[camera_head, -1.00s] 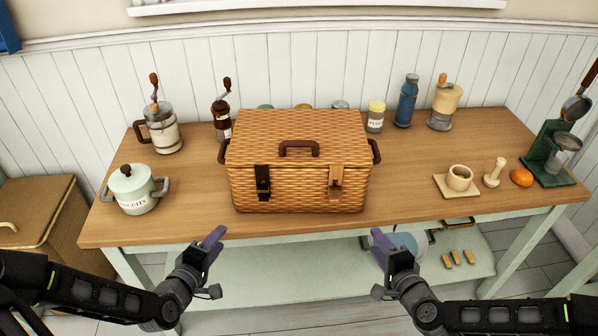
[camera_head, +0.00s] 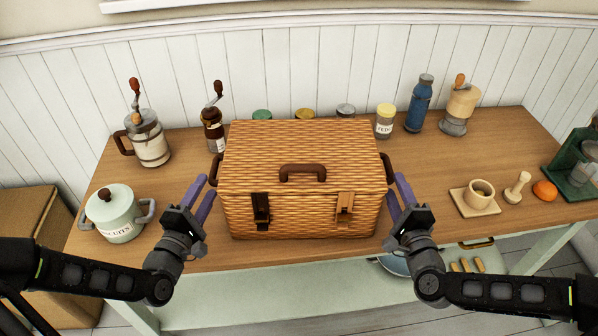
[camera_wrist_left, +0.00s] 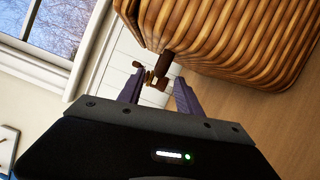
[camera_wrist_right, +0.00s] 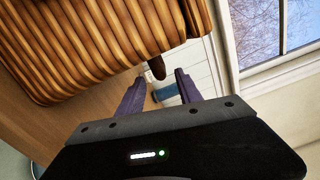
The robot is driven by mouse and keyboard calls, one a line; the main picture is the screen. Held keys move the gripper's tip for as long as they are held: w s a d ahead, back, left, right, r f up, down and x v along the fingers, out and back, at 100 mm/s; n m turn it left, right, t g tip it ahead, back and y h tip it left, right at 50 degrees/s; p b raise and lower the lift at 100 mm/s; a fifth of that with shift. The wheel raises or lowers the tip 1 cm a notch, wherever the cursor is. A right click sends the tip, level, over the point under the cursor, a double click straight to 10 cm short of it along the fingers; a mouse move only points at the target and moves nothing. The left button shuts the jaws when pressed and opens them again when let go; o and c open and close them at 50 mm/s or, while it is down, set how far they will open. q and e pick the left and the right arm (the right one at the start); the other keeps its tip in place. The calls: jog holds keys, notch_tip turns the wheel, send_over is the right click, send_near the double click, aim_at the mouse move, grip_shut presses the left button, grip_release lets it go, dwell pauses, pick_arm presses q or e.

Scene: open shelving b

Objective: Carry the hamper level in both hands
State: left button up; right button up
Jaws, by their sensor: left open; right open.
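The wicker hamper (camera_head: 300,213) stands level on the wooden table, lid shut, with a brown handle on top and two front latches. Dark handles stick out at its left side (camera_head: 214,168) and right side (camera_head: 387,168). My left gripper (camera_head: 203,192) is open beside the left handle. In the left wrist view the left handle (camera_wrist_left: 165,66) shows ahead, between the open fingers. My right gripper (camera_head: 397,187) is open beside the right handle. In the right wrist view the right handle (camera_wrist_right: 157,69) lies ahead, between the fingers. I cannot tell whether any finger touches a handle.
A lidded biscuit pot (camera_head: 117,214) stands close to my left gripper. Grinders and jars line the back. Table right of the hamper is partly clear.

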aim_at(217, 167)
pick_arm(q)
jog(key=shift+r, duration=0.1)
dwell(0.3)
jog(key=shift+x, duration=3.9)
pick_arm(e)
jog(key=shift+w+a+r, duration=0.1)
jog(key=shift+w+a, duration=0.05)
jog(key=shift+w, duration=1.15)
jog(key=shift+w+a+f, duration=0.1)
jog(key=shift+w+a, duration=0.05)
jog(key=shift+w, duration=1.1)
jog(key=shift+w+a+r, duration=0.1)
jog(key=shift+w+a, duration=0.05)
jog(key=shift+w, duration=1.15)
pick_arm(q)
grip_shut()
pick_arm(e)
grip_shut()
jog(key=shift+r, duration=0.1)
